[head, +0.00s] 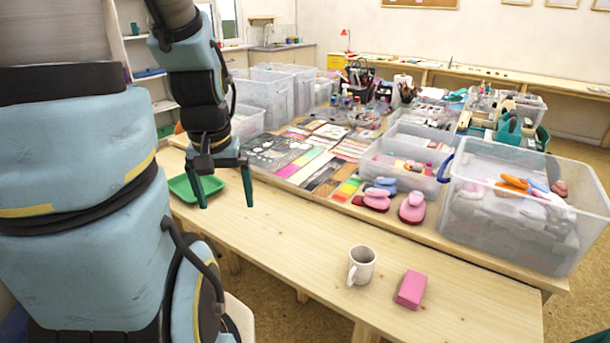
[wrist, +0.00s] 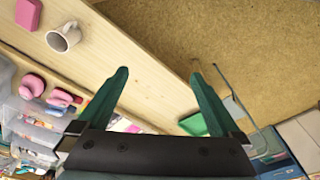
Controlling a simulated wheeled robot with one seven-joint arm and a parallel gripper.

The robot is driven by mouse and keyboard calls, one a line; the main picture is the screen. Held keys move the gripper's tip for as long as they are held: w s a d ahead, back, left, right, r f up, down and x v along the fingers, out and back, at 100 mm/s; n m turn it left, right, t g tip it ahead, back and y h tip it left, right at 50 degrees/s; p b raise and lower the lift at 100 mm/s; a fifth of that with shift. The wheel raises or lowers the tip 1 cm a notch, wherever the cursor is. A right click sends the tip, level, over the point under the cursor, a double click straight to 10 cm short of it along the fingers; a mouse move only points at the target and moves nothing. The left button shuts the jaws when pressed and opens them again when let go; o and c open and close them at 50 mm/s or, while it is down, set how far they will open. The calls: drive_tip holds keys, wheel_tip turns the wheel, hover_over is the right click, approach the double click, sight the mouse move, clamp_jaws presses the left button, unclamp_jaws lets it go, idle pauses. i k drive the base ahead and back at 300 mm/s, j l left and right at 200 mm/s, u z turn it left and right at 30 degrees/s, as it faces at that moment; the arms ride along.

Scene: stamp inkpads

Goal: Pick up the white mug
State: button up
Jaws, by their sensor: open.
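The white mug (head: 362,264) stands upright on the bare front part of the wooden table in the head view, its handle toward the lower left. It also shows at the upper left of the wrist view (wrist: 63,38). My gripper (head: 224,203) is open and empty, fingers pointing down, above the left part of the table near a green tray. In the wrist view its two green fingers (wrist: 158,78) are spread wide with nothing between them. The mug is well apart from the gripper, to its right in the head view.
A pink block (head: 411,289) lies just right of the mug. A green tray (head: 181,190) sits at the table's left. Pink punches (head: 412,207) and a clear bin (head: 500,222) stand behind. The wooden table (head: 290,235) is clear between gripper and mug.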

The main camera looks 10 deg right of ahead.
sight(362, 258)
drive_tip(key=k+l+u, duration=0.1)
drive_tip(key=u, duration=0.7)
drive_tip(key=k+l+u, duration=0.25)
drive_tip(key=u, duration=0.15)
drive_tip(key=k+l+u, duration=0.1)
drive_tip(key=k+u, duration=0.3)
drive_tip(key=k, duration=0.15)
drive_tip(key=k+u, duration=0.1)
drive_tip(key=k, duration=0.5)
